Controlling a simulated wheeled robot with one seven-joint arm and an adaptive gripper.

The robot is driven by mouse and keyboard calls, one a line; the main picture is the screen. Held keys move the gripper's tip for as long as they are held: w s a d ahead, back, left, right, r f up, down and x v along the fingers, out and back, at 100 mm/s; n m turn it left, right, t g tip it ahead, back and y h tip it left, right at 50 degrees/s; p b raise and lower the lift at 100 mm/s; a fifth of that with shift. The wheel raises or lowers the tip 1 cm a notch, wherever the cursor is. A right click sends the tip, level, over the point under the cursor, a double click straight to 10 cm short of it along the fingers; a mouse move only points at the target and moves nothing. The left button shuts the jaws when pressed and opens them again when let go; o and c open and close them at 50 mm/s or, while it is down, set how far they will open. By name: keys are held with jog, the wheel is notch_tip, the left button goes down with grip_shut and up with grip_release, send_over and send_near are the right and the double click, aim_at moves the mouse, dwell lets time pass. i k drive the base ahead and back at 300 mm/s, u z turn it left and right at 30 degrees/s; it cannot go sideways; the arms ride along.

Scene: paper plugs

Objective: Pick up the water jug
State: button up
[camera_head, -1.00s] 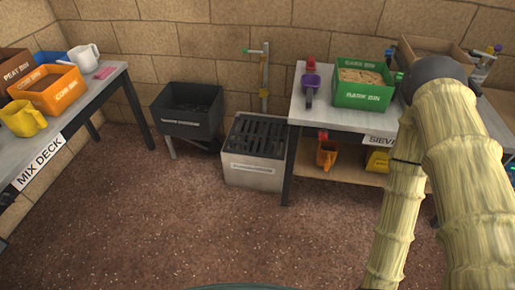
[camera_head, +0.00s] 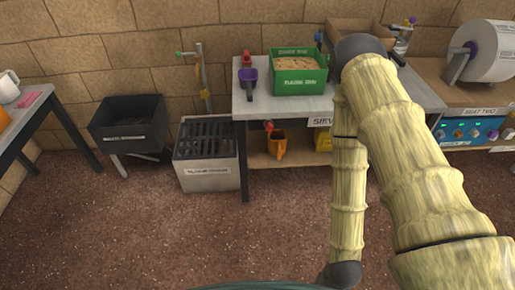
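No jug in view is marked as the water jug. A white jug or mug (camera_head: 8,86) stands at the far left on the grey table, cut by the picture's edge. An orange jug-like vessel (camera_head: 277,146) is on the lower shelf of the sieve bench. A yellow item (camera_head: 323,141) beside it is partly hidden by my arm. My straw-coloured arm rises from the bottom right, bends at a dark joint, and comes down to another dark joint near the bottom edge. My gripper is not in view.
A green bark bin (camera_head: 299,84) and a purple scoop-like item (camera_head: 248,75) are on the sieve bench (camera_head: 262,106). A dark bin on legs (camera_head: 128,130) and a grey grated box (camera_head: 208,165) stand against the wall. The brown floor (camera_head: 140,225) in front is clear.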

aim_at(278, 146)
jog(key=u, duration=1.55)
jog(key=k, duration=0.95)
jog(key=z, duration=0.95)
jog(key=i, duration=0.5)
jog(key=z, duration=0.05)
